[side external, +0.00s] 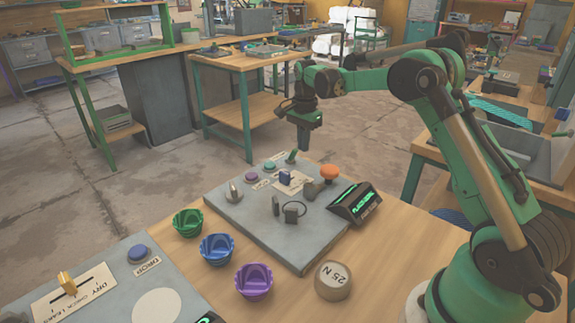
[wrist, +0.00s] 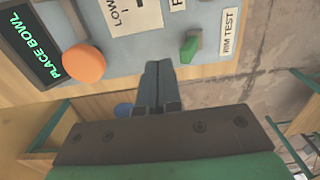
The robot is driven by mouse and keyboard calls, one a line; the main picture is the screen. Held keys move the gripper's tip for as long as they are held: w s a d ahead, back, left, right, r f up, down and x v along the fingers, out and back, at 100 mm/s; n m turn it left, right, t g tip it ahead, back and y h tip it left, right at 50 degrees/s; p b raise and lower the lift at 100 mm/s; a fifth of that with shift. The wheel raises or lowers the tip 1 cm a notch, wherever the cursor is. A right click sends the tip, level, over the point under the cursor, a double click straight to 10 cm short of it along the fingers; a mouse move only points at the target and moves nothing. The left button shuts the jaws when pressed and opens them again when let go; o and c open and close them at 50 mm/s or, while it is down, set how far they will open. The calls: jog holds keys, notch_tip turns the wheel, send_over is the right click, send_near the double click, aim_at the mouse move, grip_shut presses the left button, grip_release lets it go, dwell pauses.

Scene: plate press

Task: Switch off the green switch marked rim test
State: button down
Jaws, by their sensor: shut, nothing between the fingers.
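The green switch (wrist: 190,48) stands on the grey panel beside the white label RIM TEST (wrist: 229,32) in the wrist view. In the side view the green switch (side external: 292,156) is a small lever at the panel's far edge. My gripper (wrist: 158,68) is shut and empty, its fingertips at the panel's edge in the wrist view, to the left of and below the switch. In the side view my gripper (side external: 304,148) points down close to the switch, on its right. I cannot tell whether they touch.
An orange knob (side external: 329,172) and the PLACE BOWL display (side external: 354,203) stand right of my gripper. The grey panel (side external: 240,222) also carries purple and teal buttons, a blue slider and other knobs. Green, blue and purple bowls (side external: 253,282) stand in front.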

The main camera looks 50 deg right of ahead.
jog(key=shift+s+r, duration=0.15)
jog(key=shift+r, duration=0.8)
jog(key=shift+s+r, duration=0.2)
jog(key=shift+r, duration=0.8)
jog(key=shift+s+r, duration=0.15)
jog(key=shift+r, duration=0.8)
jog(key=s+a+r+n+t, duration=0.3)
jog(key=s+a+r+n, duration=0.2)
jog(key=a+n, duration=0.4)
jog(key=s+a+f+n+t, duration=0.4)
jog(key=s+a+n, duration=0.4)
jog(key=s+n, duration=0.1)
jog(key=shift+s, duration=0.35)
jog(key=shift+a+f, duration=0.1)
